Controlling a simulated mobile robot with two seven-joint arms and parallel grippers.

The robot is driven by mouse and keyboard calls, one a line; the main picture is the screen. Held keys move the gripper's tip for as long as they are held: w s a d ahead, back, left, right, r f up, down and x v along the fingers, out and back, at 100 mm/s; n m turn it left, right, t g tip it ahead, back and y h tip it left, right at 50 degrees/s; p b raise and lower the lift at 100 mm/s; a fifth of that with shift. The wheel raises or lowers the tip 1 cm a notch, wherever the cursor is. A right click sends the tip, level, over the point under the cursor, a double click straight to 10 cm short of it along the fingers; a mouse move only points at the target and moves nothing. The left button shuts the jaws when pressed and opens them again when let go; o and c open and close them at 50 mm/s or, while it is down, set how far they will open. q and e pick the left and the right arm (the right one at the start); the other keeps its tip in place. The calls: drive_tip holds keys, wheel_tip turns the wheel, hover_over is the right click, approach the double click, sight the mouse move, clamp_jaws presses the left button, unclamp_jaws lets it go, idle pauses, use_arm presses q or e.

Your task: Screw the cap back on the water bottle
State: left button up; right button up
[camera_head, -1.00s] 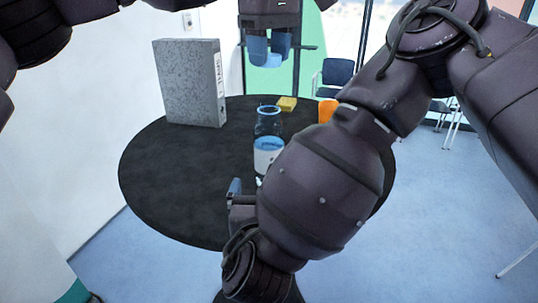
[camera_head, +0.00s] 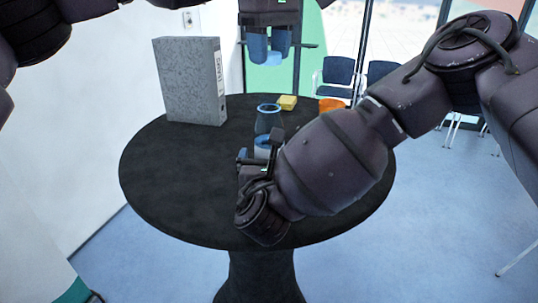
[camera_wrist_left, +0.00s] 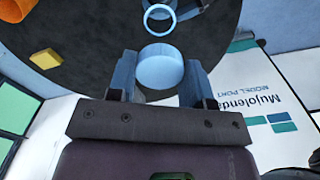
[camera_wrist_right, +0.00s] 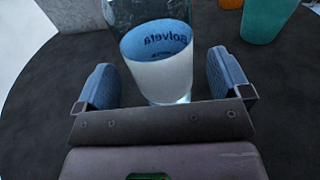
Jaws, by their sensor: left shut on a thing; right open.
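The clear water bottle (camera_head: 268,122) stands upright on the round black table, its blue-rimmed mouth open at the top. My left gripper (camera_head: 268,46) is above and apart from it, fingers pointing down. In the left wrist view the blue cap (camera_wrist_left: 160,66) sits between its fingers, and the bottle's open rim (camera_wrist_left: 158,20) shows beyond it. My right gripper (camera_wrist_right: 164,82) is open, with one finger on each side of the bottle's lower body (camera_wrist_right: 160,62) in the right wrist view. In the head view my right arm hides the bottle's lower part.
A grey speckled binder (camera_head: 190,82) stands at the table's back left. A yellow block (camera_head: 287,102) and an orange cup (camera_head: 331,104) are behind the bottle. A teal cup (camera_wrist_right: 268,18) shows in the right wrist view. The table's left side (camera_head: 170,165) is clear.

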drive_tip(key=shift+w+d, duration=0.1)
drive_tip(key=shift+w, duration=1.05)
drive_tip(key=c, duration=1.3)
use_arm(q)
drive_tip(key=shift+f, duration=2.5)
use_arm(e)
drive_tip(key=shift+c, duration=0.2)
